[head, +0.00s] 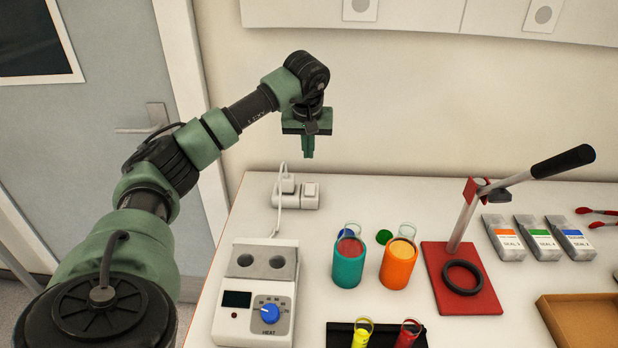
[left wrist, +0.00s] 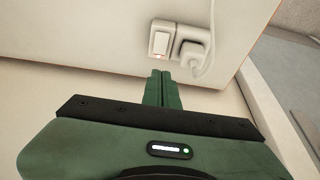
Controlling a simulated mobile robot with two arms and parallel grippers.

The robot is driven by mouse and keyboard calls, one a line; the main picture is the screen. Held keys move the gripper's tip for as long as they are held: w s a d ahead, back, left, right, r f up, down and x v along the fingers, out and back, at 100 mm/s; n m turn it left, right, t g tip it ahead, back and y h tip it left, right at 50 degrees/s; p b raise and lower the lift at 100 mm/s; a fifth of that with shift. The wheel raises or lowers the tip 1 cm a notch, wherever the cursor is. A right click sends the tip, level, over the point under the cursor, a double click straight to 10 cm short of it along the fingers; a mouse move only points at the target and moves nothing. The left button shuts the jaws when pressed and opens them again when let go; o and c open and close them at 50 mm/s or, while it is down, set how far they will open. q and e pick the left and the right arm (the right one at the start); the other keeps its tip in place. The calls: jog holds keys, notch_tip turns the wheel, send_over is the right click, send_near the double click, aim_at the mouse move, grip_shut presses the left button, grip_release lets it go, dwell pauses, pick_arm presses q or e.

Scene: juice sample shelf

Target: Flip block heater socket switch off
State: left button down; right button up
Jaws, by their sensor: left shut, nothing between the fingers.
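The white socket (head: 296,201) sits at the back left of the table, with a plug (head: 287,185) in its left part and a rocker switch (head: 310,190) on its right. In the left wrist view the switch (left wrist: 160,43) has a small red-orange glow at its lower edge, and the plug (left wrist: 190,52) is beside it. The block heater (head: 255,270) stands in front, its cord running to the plug; its display looks dark. My left gripper (head: 308,155) points down above the socket, shut, empty and apart from it. Its closed fingers (left wrist: 162,75) show just below the switch.
A teal cup (head: 348,268) and an orange cup (head: 397,268) stand right of the heater. A red-based press (head: 460,290) with a raised lever is further right. The wall is close behind the socket. The tabletop right around the socket is mostly clear.

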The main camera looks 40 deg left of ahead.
aim_at(309, 185)
pick_arm(q)
jog(key=p+x, duration=0.1)
jog(key=x, duration=0.3)
jog(key=p+x, duration=0.1)
jog(key=x, duration=0.3)
jog(key=p+x, duration=0.1)
jog(key=x, duration=0.3)
jog(key=shift+s+d+f, duration=0.1)
jog(key=shift+s+d, duration=0.15)
jog(key=shift+s, duration=0.05)
jog(key=shift+f, duration=0.1)
jog(key=shift+w+a+f+b, duration=0.2)
jog(key=shift+f+b, duration=0.35)
jog(key=shift+b, duration=0.25)
jog(key=shift+s+d+r+p, duration=0.1)
jog(key=shift+s+r+p, duration=0.05)
jog(key=shift+r+p, duration=0.2)
jog(key=shift+f, duration=0.1)
